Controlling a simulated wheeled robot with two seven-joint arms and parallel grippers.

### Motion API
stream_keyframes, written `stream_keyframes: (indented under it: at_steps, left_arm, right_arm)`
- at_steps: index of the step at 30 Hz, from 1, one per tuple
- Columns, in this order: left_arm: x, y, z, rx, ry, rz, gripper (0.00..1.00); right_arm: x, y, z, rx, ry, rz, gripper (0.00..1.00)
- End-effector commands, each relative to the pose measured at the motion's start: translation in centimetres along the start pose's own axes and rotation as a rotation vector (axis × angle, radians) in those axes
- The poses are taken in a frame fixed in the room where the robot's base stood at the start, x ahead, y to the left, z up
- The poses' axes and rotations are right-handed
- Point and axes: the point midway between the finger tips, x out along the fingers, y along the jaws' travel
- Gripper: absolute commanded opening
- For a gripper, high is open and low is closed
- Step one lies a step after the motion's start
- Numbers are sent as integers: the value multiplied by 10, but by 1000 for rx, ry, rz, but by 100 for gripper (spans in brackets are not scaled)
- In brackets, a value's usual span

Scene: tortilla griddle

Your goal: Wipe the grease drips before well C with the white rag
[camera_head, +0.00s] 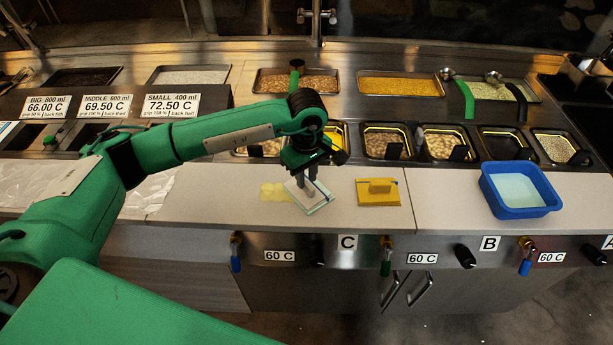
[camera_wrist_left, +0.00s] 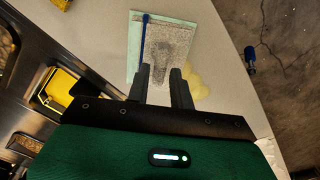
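The white rag (camera_head: 316,204) lies at the counter's front above the C label, with a pale green edge and a blue stripe. In the left wrist view the rag (camera_wrist_left: 172,35) shows a speckled grey face. My left gripper (camera_head: 307,182) points down onto it; its fingers (camera_wrist_left: 160,80) stand on either side of a grey raised part and look closed on it. Yellow grease drips (camera_head: 273,191) lie just left of the rag; they also show beside a finger in the wrist view (camera_wrist_left: 196,86). Some grease may be hidden under the rag. My right gripper is out of view.
A yellow pad with a raised grip (camera_head: 378,198) lies right of the rag. A blue tub of liquid (camera_head: 520,210) stands further right. Food wells (camera_head: 383,143) line the back of the counter. Knobs and valves (camera_head: 387,256) sit below its front edge. Counter between pad and tub is clear.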

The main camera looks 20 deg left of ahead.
Motion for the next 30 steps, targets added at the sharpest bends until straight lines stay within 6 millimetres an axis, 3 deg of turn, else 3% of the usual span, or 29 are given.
stream_keyframes:
  at_steps: [8, 12, 22, 30]
  left_arm:
    - [-1, 0, 0, 0, 0, 0, 23]
    - [-1, 0, 0, 0, 0, 0, 0]
    - [0, -2, -2, 0, 0, -1, 0]
    - [2, -24, -20, -2, 0, -1, 0]
  right_arm:
    - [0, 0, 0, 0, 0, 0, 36]
    - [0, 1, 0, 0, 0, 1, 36]
    - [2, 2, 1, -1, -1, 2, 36]
    - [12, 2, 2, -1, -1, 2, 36]
